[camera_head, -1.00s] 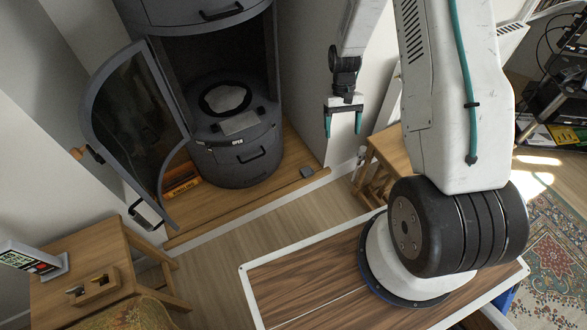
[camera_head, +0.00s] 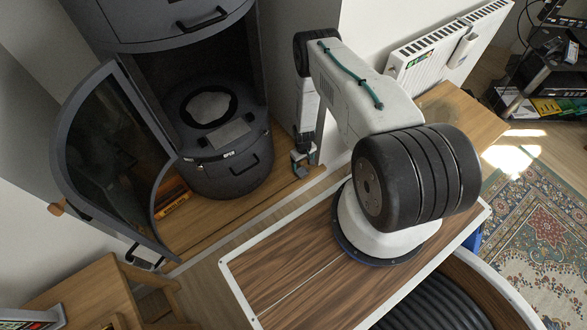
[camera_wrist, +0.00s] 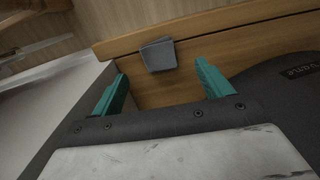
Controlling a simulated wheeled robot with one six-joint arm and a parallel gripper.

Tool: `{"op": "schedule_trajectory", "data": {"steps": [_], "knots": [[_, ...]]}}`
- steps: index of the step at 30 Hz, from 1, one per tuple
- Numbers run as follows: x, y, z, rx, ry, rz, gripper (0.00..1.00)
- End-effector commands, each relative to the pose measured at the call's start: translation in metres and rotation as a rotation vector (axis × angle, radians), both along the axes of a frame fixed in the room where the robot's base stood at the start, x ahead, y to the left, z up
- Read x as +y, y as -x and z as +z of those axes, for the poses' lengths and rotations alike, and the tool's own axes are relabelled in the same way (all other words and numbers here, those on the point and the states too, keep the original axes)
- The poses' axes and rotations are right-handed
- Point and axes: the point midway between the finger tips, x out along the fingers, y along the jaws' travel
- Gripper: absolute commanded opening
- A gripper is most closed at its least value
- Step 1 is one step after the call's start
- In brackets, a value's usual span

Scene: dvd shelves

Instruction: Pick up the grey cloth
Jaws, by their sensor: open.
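The grey cloth (camera_wrist: 158,55) is a small, folded dark grey piece in the wrist view. It lies on the wooden platform close to its edge, just beyond my fingertips. My gripper (camera_wrist: 161,74) is open, its teal fingers on either side of the line to the cloth, with nothing between them. In the head view my gripper (camera_head: 304,160) hangs low near the platform's edge, right of the dark cylinder. There the cloth is hard to make out behind or below the fingers.
The dark round cabinet (camera_head: 228,165) stands left of my gripper, its curved glass door (camera_head: 107,150) swung open. The wooden platform (camera_head: 205,222) has a raised front edge. A pale wall rises behind my arm. A wooden stool (camera_head: 85,295) is at lower left.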

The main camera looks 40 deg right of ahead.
Motion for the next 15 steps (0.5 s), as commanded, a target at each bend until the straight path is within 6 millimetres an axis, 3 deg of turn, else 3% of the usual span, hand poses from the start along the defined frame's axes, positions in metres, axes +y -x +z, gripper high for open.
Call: {"op": "schedule_trajectory", "data": {"steps": [5,15], "knots": [[0.012,-0.016,-0.006,-0.055,0.019,0.058,0.78],[0.014,-0.01,-0.044,-0.05,0.017,0.067,0.78]]}}
